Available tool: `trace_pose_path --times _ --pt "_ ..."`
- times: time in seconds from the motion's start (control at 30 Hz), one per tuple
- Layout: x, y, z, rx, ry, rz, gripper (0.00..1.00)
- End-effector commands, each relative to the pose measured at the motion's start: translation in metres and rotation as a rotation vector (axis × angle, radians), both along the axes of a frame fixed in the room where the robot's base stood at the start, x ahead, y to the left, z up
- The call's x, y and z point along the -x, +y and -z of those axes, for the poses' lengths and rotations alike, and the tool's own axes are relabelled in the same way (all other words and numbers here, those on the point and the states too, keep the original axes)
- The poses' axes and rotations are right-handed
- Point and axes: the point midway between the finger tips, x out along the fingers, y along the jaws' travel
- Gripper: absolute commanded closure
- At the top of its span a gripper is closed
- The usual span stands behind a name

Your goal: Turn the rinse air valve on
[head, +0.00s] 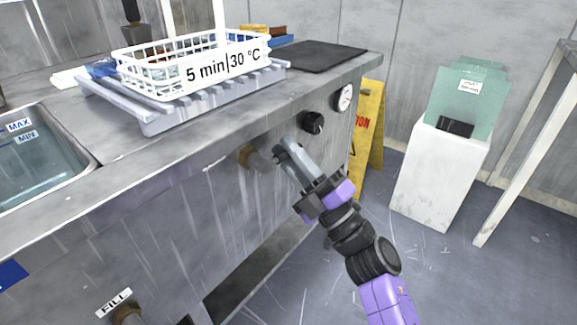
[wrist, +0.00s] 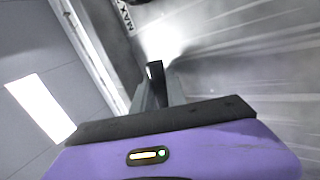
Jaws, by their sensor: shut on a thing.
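A brass valve fitting (head: 246,157) sticks out of the front panel of the steel bench, below its top edge. I take it for the rinse air valve; I read no label beside it. My gripper (head: 279,153) is at the panel just right of this fitting, its fingers shut on the valve's handle. In the wrist view the fingers of my gripper (wrist: 158,88) close around a small dark piece, the handle (wrist: 155,69). Most of the handle is hidden by the fingers, so its angle is hard to tell.
A black knob (head: 313,122) and a round gauge (head: 344,98) sit to the right on the panel. A second valve labelled FILL (head: 115,302) is low at left. A white basket (head: 190,62) stands on the bench. A yellow sign (head: 369,140) stands beyond the bench end.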

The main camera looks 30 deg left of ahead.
Motion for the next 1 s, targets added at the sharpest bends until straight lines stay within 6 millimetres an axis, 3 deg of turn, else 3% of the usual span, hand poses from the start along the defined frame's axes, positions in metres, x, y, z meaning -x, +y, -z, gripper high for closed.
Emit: trace_pose_path --times 0.53,0.57,0.6,1.0 --pt "0.0010 0.0007 -0.0018 0.003 -0.026 -0.002 1.00" --pt "0.0010 0.0007 -0.0017 0.003 -0.026 -0.002 0.78" --pt "0.0010 0.0007 -0.0018 0.003 -0.025 -0.002 0.73" --pt "0.0006 -0.0060 0.0015 0.003 -0.023 0.001 0.73"
